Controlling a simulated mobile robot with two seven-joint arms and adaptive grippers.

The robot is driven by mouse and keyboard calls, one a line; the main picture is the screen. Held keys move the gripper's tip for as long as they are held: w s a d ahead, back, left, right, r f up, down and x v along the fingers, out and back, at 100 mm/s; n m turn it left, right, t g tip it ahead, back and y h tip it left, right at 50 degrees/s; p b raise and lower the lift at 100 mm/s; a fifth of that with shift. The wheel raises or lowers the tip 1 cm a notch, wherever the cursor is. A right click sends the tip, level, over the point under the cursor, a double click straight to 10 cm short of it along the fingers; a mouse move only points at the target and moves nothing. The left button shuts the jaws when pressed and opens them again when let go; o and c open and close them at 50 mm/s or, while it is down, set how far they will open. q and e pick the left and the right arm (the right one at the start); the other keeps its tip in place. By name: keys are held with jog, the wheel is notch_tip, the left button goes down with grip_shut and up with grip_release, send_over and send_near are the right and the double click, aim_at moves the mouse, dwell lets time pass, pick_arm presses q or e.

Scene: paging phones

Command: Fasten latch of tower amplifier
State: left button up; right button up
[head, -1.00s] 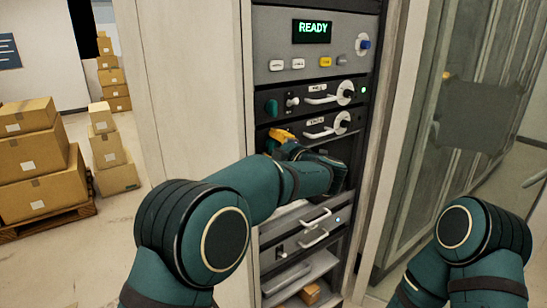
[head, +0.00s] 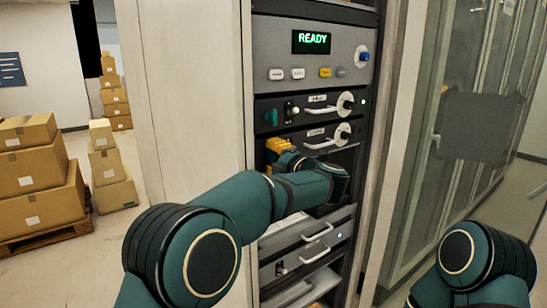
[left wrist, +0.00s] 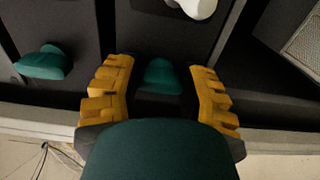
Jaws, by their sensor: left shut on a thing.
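The rack holds two dark amplifier panels, each with a white handle and a round white dial. The upper panel (head: 310,105) has a teal latch knob (head: 271,117) at its left. The lower panel (head: 318,132) is partly hidden by my left gripper (head: 277,149); its label is too blurred to read. In the left wrist view, the yellow fingers of my left gripper (left wrist: 160,88) are on either side of a teal latch knob (left wrist: 158,74) and shut on it. The other teal knob shows further left (left wrist: 42,62). My right gripper is out of view.
Handled drawers (head: 315,240) are below. A glass-fronted cabinet (head: 450,180) stands to the right. Stacked cardboard boxes (head: 40,165) stand on the floor at left.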

pick_arm(q)
jog(key=shift+r, duration=0.15)
jog(key=o, duration=0.9)
jog(key=v, duration=1.2)
